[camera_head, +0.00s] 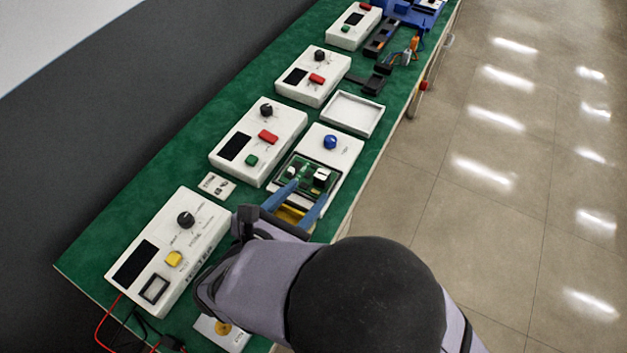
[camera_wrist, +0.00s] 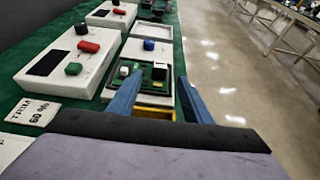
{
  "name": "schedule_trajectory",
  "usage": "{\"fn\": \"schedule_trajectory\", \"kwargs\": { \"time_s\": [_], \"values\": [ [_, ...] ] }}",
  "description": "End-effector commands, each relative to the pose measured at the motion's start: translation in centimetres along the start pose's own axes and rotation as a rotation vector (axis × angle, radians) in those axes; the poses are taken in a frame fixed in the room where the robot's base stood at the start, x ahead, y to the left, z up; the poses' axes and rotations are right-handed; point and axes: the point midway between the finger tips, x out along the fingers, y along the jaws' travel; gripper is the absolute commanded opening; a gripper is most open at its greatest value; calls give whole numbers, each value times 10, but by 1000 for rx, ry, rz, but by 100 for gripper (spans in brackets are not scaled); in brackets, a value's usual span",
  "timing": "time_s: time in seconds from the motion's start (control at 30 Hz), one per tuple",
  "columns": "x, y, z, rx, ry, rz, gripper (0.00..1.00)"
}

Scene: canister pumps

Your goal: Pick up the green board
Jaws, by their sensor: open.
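The green board (camera_head: 307,175) with a white block and small parts on it sits in a dark recess of a white device (camera_head: 344,153) that has a blue knob. In the wrist view the green board (camera_wrist: 150,76) shows beyond and between the fingers. My gripper (camera_head: 307,199) is open, with its two blue fingers apart near the front edge of the board. It also shows in the wrist view (camera_wrist: 156,88). Nothing is held between the fingers. I cannot tell whether a fingertip touches the board.
White devices with knobs and buttons stand to the left, the nearest (camera_head: 170,250) with a yellow button. An empty white tray (camera_head: 353,113) lies behind the board's device. A label card (camera_head: 216,186) lies left of my gripper. The green bench's right edge is close by.

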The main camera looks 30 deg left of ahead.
Motion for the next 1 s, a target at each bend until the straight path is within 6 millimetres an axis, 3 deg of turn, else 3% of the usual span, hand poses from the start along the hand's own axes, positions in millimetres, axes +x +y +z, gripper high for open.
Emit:
{"fn": "schedule_trajectory", "kwargs": {
  "time_s": [0.57,1.0],
  "values": [
    [26,0,0,1,1,-3,45],
    [72,1,-1,2,2,-3,45]
  ]
}}
